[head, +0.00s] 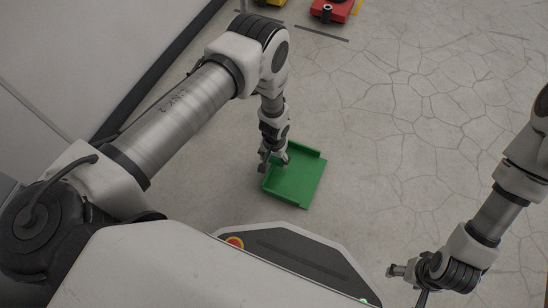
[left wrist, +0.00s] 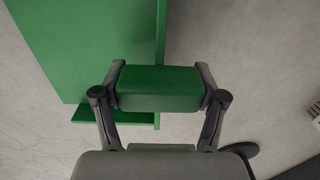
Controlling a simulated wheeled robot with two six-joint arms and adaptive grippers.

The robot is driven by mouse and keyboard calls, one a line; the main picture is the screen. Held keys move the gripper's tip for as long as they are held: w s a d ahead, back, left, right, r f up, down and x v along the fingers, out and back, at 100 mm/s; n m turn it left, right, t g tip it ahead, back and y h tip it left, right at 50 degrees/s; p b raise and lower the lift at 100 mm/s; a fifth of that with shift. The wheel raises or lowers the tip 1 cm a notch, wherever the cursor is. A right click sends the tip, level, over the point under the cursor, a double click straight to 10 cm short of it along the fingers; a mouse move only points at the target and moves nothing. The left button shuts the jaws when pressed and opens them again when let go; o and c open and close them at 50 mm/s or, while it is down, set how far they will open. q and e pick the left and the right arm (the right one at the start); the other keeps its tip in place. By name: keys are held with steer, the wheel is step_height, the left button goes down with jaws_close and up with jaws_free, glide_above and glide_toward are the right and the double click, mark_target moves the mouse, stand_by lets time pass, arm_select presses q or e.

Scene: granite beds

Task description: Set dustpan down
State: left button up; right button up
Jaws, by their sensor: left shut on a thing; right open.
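The green dustpan (head: 296,180) is at the middle of the head view, low over or on the cracked grey floor; I cannot tell whether it touches. My left gripper (head: 272,160) is at the dustpan's left edge. In the left wrist view, both fingers of my left gripper (left wrist: 160,92) are shut on a green block-like part, the dustpan's handle (left wrist: 160,86), and the pan (left wrist: 95,40) spreads out at upper left. My right gripper (head: 392,271) is open and empty at the lower right, well apart from the dustpan.
The cracked floor (head: 400,130) is clear to the right of the dustpan. A red object (head: 333,10) and a yellow one (head: 271,3) stand at the top edge. A pale wall or panel (head: 90,50) with a dark base strip runs along the left.

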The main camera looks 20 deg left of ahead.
arm_select(q)
steer(key=shift+f+b, duration=0.45)
stand_by(0.3)
steer(key=o, duration=1.5)
steer(key=shift+r, duration=0.1)
steer(key=shift+r, duration=3.7)
step_height(320, 180, up, 12)
steer(key=shift+d, duration=0.1)
